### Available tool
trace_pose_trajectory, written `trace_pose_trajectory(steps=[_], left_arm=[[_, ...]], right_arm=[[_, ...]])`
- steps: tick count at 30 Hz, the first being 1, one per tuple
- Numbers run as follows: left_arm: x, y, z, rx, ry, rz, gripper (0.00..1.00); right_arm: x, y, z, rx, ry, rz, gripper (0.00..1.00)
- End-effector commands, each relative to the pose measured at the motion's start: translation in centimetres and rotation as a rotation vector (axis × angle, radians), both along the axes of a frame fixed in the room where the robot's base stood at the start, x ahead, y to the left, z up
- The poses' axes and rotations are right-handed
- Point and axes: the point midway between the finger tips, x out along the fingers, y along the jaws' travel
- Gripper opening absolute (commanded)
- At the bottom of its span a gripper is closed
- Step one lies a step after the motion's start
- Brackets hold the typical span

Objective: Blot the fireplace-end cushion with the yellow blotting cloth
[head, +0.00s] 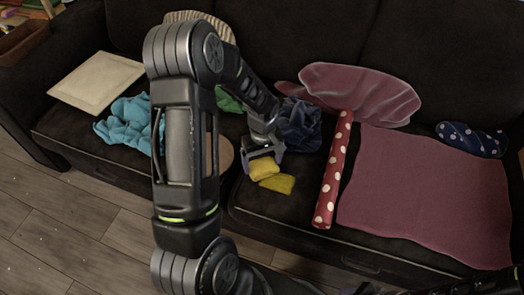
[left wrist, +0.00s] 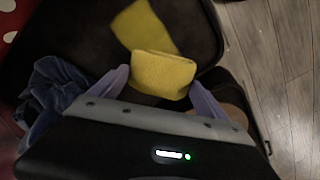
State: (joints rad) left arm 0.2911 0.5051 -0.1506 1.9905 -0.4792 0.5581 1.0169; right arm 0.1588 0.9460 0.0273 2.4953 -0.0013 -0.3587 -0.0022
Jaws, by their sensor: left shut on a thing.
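My left gripper (head: 263,157) points down over the left part of the right dark seat cushion (head: 268,210). It is shut on a yellow cloth (head: 264,170). The cloth also shows between the purple-grey fingers in the left wrist view (left wrist: 163,74). A second yellow patch (head: 277,184) lies flat on the cushion beside it, and in the wrist view (left wrist: 143,27) it touches or overlaps the held part. I cannot tell whether both are one cloth. The fireplace is out of view, so I cannot tell which cushion is at its end. My right gripper is not in view.
A red polka-dot roll (head: 332,180) lies right of the yellow cloth, with a pink cloth (head: 425,195) beyond it. A dark blue crumpled cloth (head: 300,127) lies behind my gripper. A turquoise cloth (head: 127,124) and pale board (head: 97,82) are left. The cushion's front strip is clear.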

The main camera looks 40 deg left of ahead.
Motion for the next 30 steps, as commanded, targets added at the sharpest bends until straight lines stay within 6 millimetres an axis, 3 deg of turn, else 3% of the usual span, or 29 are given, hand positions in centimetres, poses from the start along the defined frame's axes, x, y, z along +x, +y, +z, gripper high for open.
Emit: trace_pose_trajectory(steps=[12,30], left_arm=[[0.5,0.6,3.9,0.000,-0.001,-0.004,0.48],[1.1,0.1,4.2,0.000,-0.002,-0.022,0.48]], right_arm=[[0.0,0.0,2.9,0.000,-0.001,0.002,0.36],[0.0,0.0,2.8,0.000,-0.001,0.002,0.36]])
